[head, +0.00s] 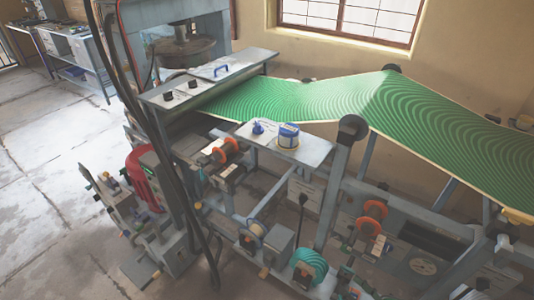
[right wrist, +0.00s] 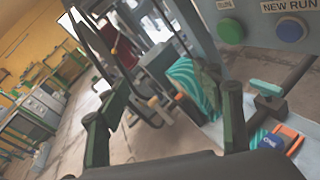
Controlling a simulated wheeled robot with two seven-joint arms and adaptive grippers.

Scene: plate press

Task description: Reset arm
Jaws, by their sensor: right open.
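My right gripper (right wrist: 165,112) shows in the right wrist view as two dark fingers, spread wide apart with nothing between them. I cannot clearly pick it out in the head view among the dark parts at the lower edge. My left gripper is in neither view. The plate press (head: 185,50) stands at the back left of the head view, with a green patterned sheet (head: 300,100) running from it to the right.
In the right wrist view a grey panel with a green button (right wrist: 230,31) and a blue button (right wrist: 290,30), labelled "NEW RUN", is at upper right. An orange-and-blue item (right wrist: 280,140) lies below it. Black cables (head: 150,130) hang at left. The left floor (head: 40,150) is clear.

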